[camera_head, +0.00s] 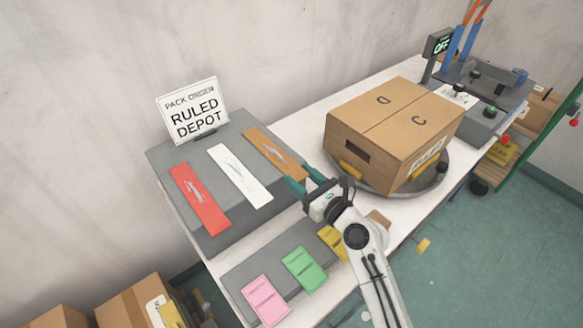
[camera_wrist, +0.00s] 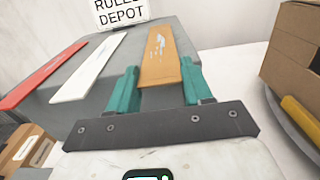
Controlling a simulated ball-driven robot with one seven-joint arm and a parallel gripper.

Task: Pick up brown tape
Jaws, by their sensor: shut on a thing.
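The brown tape (camera_head: 270,148) is a flat brown strip with a pale mark, at the right end of a row of strips on the grey board (camera_head: 215,237). My gripper (camera_head: 303,178) is at its near end. In the wrist view the brown tape (camera_wrist: 160,55) lies between the two teal fingers of my gripper (camera_wrist: 159,70), which are shut on it. Its far part still appears to lie over the board; I cannot tell whether it is lifted.
A white strip (camera_head: 240,175) and a red strip (camera_head: 199,197) lie left of it. A sign (camera_head: 194,108) reading "RULED DEPOT" stands behind. A cardboard box (camera_head: 390,125) sits on a round turntable (camera_head: 440,182) to the right. Pink (camera_head: 265,300), green (camera_head: 303,268) and yellow cards lie in front.

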